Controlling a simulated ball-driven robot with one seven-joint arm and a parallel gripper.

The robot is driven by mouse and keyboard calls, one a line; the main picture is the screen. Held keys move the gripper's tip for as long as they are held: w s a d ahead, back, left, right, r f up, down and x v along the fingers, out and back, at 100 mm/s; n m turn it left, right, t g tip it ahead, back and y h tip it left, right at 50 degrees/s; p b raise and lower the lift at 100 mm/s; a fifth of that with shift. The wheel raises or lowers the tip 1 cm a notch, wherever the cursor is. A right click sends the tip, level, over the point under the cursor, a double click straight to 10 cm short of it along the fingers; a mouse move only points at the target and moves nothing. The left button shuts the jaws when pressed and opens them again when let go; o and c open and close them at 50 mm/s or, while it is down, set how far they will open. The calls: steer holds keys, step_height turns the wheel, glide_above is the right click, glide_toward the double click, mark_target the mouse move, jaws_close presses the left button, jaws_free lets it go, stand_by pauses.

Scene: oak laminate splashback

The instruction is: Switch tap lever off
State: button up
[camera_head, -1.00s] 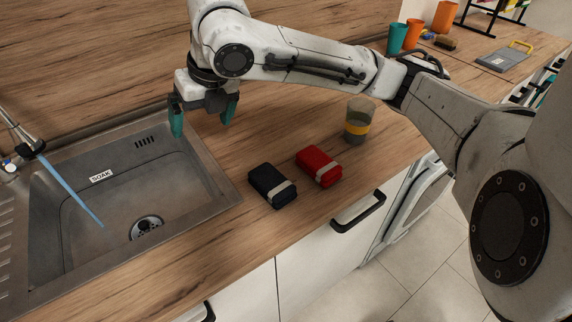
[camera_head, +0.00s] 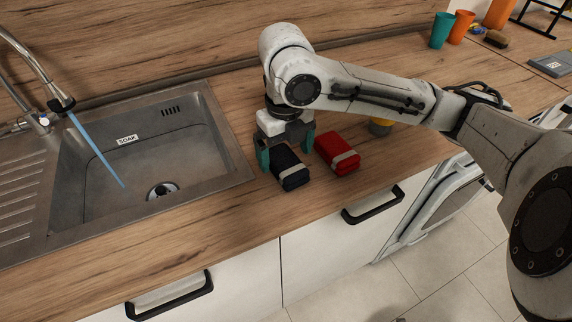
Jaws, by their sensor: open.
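The metal tap (camera_head: 32,62) arcs over the left side of the sink (camera_head: 205,130) in the head view. A blue stream of water (camera_head: 97,152) runs from its dark-tipped spout into the basin. A small metal fitting with a blue-marked end (camera_head: 42,121), which looks like the lever, sits low at the tap's left; its exact position is hard to tell. My gripper (camera_head: 286,154) is open, pointing down at the right of the sink, well away from the tap. Its teal fingers appear beside the dark strapped pouch (camera_head: 290,172); I cannot tell whether they touch it.
A red strapped pouch (camera_head: 337,153) lies right of the dark one. Teal (camera_head: 441,30) and orange (camera_head: 461,27) cups stand at the back right. The counter in front of the sink (camera_head: 160,235) is clear.

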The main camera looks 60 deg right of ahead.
mark_target(286, 160)
steer(key=shift+f, duration=1.6)
steer(key=c, duration=1.1)
steer(key=shift+r, duration=0.15)
steer(key=shift+c, duration=0.2)
